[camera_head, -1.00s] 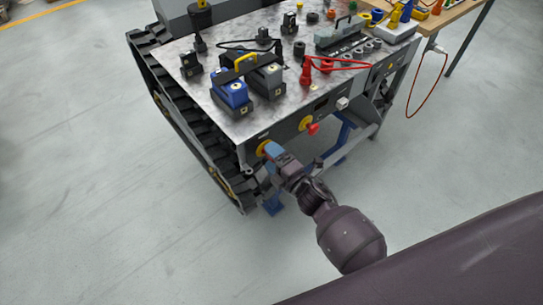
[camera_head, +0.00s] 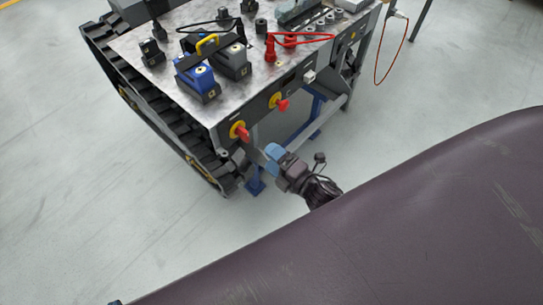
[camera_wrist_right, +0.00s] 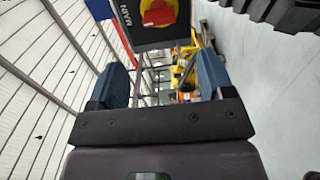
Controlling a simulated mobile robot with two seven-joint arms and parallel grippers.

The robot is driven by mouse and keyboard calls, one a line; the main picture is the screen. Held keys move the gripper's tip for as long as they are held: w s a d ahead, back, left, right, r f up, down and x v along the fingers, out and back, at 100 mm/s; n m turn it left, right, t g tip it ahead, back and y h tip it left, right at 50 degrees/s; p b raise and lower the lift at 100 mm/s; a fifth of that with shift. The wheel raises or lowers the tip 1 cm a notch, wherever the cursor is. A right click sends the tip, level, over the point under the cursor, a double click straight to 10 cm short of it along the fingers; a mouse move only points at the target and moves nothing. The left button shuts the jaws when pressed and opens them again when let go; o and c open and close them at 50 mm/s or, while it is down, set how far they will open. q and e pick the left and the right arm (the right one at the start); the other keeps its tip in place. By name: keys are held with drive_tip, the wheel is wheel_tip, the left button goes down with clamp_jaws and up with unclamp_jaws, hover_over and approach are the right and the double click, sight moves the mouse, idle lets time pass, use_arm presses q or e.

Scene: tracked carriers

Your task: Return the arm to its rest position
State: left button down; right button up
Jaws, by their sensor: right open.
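My right gripper (camera_head: 273,154), with blue fingers, is in the lower middle of the head view. It is in front of the carrier's front panel, below and to the right of a red rotary switch on a yellow plate (camera_head: 240,131). In the right wrist view the gripper (camera_wrist_right: 155,88) has its two fingers wide apart with nothing between them. The red and yellow switch, labelled MAIN, shows beyond the fingertips (camera_wrist_right: 158,12), apart from them. My left gripper is not in view.
The tracked carrier's metal top (camera_head: 135,45) bears a blue battery-like block (camera_head: 195,78), a grey one (camera_head: 232,62) and red cables (camera_head: 300,40). A second red and yellow switch (camera_head: 279,103) sits farther right on the panel. The floor (camera_head: 80,240) at left is clear.

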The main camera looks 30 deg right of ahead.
use_arm(q)
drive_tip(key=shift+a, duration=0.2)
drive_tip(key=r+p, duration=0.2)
drive_tip(key=p, duration=0.1)
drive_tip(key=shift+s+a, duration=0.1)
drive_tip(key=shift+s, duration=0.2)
use_arm(e)
drive_tip(key=s+d+m+g+h, duration=0.3)
drive_tip(key=s+m, duration=0.5)
drive_tip(key=m, duration=0.2)
drive_tip(key=s+d+m+g+h, duration=0.3)
drive_tip(key=s+d+m, duration=0.1)
drive_tip(key=s+m, duration=0.5)
drive_tip(key=shift+m, duration=0.9)
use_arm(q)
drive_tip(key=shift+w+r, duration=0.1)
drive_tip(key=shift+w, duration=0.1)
use_arm(e)
drive_tip(key=shift+d+r, duration=0.1)
idle(0.7)
